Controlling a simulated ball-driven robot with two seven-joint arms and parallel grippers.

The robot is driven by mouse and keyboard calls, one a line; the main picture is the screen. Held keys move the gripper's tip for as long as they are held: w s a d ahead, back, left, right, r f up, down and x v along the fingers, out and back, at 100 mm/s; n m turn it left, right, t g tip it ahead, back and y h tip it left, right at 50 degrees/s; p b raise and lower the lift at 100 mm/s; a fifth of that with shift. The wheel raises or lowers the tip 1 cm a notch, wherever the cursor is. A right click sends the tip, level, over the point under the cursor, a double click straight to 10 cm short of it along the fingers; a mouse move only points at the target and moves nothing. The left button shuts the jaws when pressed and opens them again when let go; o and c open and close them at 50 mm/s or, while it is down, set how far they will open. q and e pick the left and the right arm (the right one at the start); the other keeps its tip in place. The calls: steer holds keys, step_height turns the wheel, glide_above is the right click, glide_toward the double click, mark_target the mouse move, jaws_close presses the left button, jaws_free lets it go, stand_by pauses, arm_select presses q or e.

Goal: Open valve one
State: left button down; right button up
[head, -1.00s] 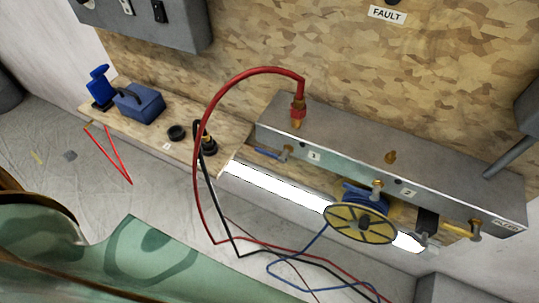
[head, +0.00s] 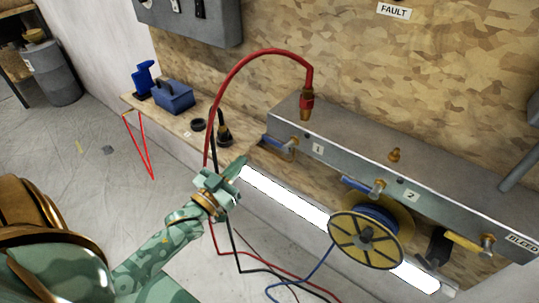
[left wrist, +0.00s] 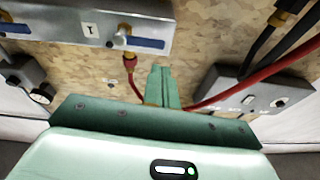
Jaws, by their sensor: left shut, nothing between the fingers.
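Valve one is the brass valve with a blue lever (head: 276,141) at the left end of the grey manifold (head: 440,180), beside the label 1 (head: 318,148). Its lever points left, roughly along the manifold. In the left wrist view the lever (left wrist: 147,43) shows at upper left, near the inverted label. My left gripper (head: 239,164) is shut and empty, to the lower left of valve one and apart from it. Its green fingers also show in the left wrist view (left wrist: 162,84). My right gripper is not in view.
Valve two's blue lever (head: 357,185), a hose reel (head: 366,240) and a yellow bleed lever (head: 464,241) are to the right. A wooden shelf (head: 180,122) holds a blue box (head: 174,97).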

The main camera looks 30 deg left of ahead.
arm_select(q)
steer(key=shift+n+t+h, duration=0.3)
steer(key=shift+t, duration=0.5)
steer(key=r, duration=0.2)
steer(key=d+r, duration=0.1)
steer(key=r, duration=0.1)
steer(key=shift+s+d, duration=0.1)
steer(key=shift+s, duration=0.3)
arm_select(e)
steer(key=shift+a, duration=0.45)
arm_select(q)
steer(key=shift+w, duration=0.1)
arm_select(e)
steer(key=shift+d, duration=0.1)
arm_select(q)
step_height(320, 180, up, 3)
steer(key=b, duration=0.1)
glide_above(263, 138)
steer(key=s+d, duration=0.2)
steer(key=f+b, duration=0.1)
steer(key=f, duration=0.2)
steer(key=shift+a+b, duration=0.2)
steer(key=shift+b, duration=0.1)
steer(key=shift+f, duration=0.45)
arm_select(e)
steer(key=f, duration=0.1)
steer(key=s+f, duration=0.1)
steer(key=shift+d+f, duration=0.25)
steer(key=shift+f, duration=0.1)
